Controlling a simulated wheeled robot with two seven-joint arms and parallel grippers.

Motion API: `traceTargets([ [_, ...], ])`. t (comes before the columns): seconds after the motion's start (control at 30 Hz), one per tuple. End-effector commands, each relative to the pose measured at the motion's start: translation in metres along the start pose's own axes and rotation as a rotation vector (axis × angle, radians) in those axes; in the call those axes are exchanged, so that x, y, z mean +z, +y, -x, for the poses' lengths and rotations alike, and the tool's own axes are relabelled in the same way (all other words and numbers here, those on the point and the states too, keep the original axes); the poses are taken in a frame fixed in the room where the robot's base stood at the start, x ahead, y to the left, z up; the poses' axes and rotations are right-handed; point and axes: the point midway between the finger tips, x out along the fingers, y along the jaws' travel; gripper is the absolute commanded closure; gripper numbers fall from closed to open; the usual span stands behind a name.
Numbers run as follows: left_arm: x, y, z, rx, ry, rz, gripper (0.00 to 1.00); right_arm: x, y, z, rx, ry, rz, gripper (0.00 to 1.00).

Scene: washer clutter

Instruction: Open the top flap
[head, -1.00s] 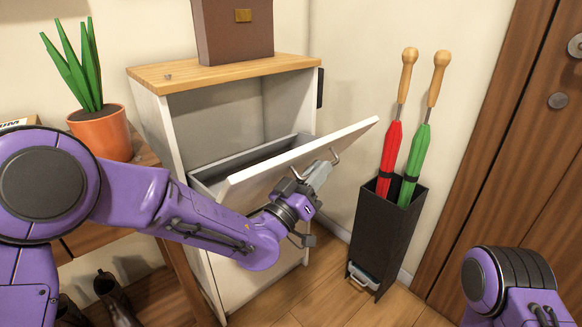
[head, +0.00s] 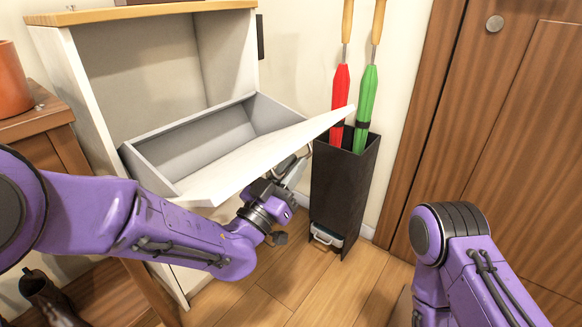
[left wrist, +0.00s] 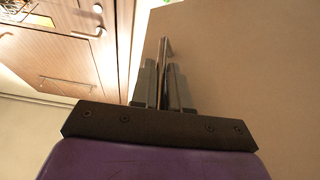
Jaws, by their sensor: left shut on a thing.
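The white top flap (head: 250,160) of the narrow cabinet is tilted out and down, with the grey compartment (head: 195,140) behind it showing empty. The flap's metal handle (head: 303,160) is on its outer face, partly hidden. My left gripper (head: 292,174) is at this face, shut on the handle. In the left wrist view my left gripper's fingers (left wrist: 165,92) close around the thin handle, beside a wide flat brownish surface that looks like the flap's face. My right gripper is out of view; only part of the right arm shows.
A black umbrella stand (head: 343,190) with a red umbrella (head: 340,95) and a green umbrella (head: 367,100) stands just right of the flap. A brown wooden door (head: 520,130) is at the right. A wooden shelf unit (head: 45,135) with an orange pot (head: 12,85) is at the left.

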Motion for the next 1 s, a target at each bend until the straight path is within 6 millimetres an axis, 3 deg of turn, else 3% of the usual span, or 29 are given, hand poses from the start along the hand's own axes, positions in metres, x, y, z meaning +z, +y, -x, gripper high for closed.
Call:
traceTargets([
  [0.2, -0.001, 0.0, 0.0, 0.001, 0.001, 0.001, 1.0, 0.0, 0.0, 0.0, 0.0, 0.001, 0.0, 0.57],
  [0.23, -0.001, 0.0, 0.0, 0.001, 0.001, 0.001, 0.79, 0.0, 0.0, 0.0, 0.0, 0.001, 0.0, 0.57],
  [0.57, -0.001, 0.0, 0.004, 0.0, 0.0, 0.0, 0.79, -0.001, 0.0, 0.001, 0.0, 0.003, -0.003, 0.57],
  [1.0, 0.001, -0.001, 0.095, -0.003, -0.001, 0.0, 0.79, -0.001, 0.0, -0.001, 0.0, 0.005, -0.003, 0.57],
])
